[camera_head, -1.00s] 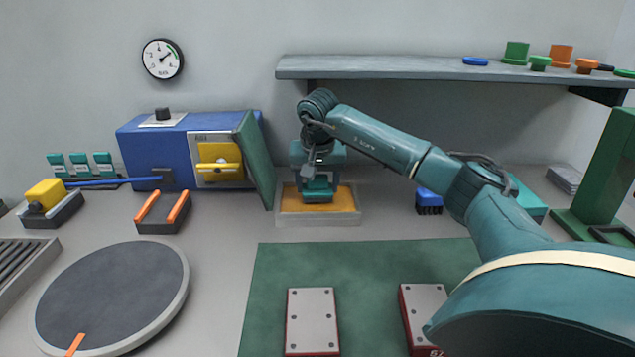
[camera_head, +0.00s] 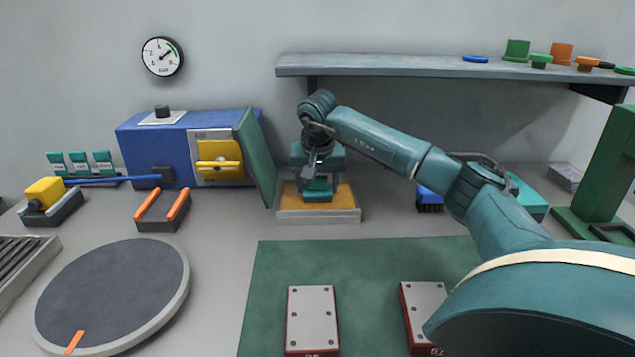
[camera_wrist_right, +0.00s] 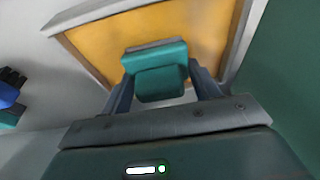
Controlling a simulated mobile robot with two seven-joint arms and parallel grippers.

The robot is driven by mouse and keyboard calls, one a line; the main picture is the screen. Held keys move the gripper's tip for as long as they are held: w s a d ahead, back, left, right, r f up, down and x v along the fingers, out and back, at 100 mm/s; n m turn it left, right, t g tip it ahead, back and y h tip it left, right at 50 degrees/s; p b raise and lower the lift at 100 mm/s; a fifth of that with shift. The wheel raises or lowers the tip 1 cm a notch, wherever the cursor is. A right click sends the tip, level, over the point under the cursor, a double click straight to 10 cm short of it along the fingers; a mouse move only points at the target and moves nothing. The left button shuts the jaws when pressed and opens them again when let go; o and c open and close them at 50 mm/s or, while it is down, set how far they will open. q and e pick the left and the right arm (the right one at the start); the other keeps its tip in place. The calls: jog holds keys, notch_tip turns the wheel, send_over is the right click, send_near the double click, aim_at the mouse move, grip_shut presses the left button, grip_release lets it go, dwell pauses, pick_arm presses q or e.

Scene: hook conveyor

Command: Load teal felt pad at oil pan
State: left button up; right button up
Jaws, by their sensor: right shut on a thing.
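The oil pan (camera_head: 318,216) is a shallow pale tray with an amber inside, standing on the bench right of the blue machine. Its rim and amber surface also show in the right wrist view (camera_wrist_right: 88,50). My right gripper (camera_head: 318,180) is over the pan and shut on the teal felt pad (camera_head: 318,196). In the right wrist view the pad (camera_wrist_right: 158,80) sits between the two fingers, over the amber surface. I cannot tell whether the pad touches the oil. My left gripper is not in view.
A blue machine (camera_head: 140,148) with an open green door (camera_head: 258,160) stands just left of the pan. A shelf (camera_head: 420,68) is above. A green mat (camera_head: 385,270) with two metal plates, a round turntable (camera_head: 110,290) and an orange-railed holder (camera_head: 160,222) lie in front.

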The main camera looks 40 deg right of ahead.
aim_at(318, 175)
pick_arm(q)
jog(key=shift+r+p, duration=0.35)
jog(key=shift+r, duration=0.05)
pick_arm(e)
jog(key=shift+f, duration=0.2)
dwell(1.6)
jog(key=shift+r+p, duration=0.75)
jog(key=shift+p, duration=0.05)
notch_tip(318, 175, up, 2)
jog(key=shift+r+p, duration=0.1)
jog(key=shift+p, duration=0.95)
jog(key=shift+r+p, duration=0.65)
jog(key=shift+p, duration=0.05)
notch_tip(318, 175, up, 2)
jog(key=shift+r+p, duration=0.1)
jog(key=shift+p, duration=0.95)
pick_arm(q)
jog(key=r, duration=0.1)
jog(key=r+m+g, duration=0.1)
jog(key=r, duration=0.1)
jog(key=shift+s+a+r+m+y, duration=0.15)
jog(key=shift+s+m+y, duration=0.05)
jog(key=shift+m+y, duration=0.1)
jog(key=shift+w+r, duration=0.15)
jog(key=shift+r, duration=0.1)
